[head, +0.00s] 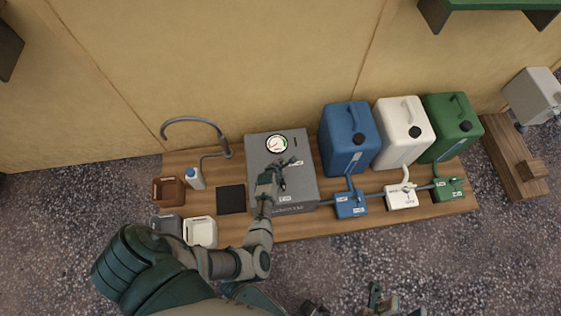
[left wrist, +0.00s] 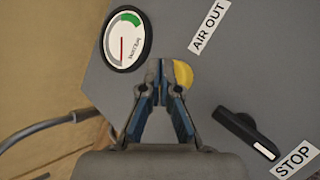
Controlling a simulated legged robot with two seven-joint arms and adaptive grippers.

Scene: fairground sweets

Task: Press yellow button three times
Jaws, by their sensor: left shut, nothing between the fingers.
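The yellow button (left wrist: 183,74) shows in the left wrist view on the grey face of a machine box (head: 262,155). It is partly covered by the right-hand fingertip. My left gripper (left wrist: 162,72) is shut and empty, its fingertips together at the button's left edge. I cannot tell whether they touch it. In the head view my left gripper (head: 279,177) is over the top of the grey box and the button is hidden. Part of what seems to be my right gripper (head: 376,298) shows at the bottom edge, its fingers unclear.
A round gauge (left wrist: 126,40) and a black lever (left wrist: 246,132) are near the button, with AIR OUT and STOP labels. Blue (head: 350,135), white (head: 402,145) and green (head: 449,125) canisters stand to the right. A black mat (head: 231,199) and small containers are left.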

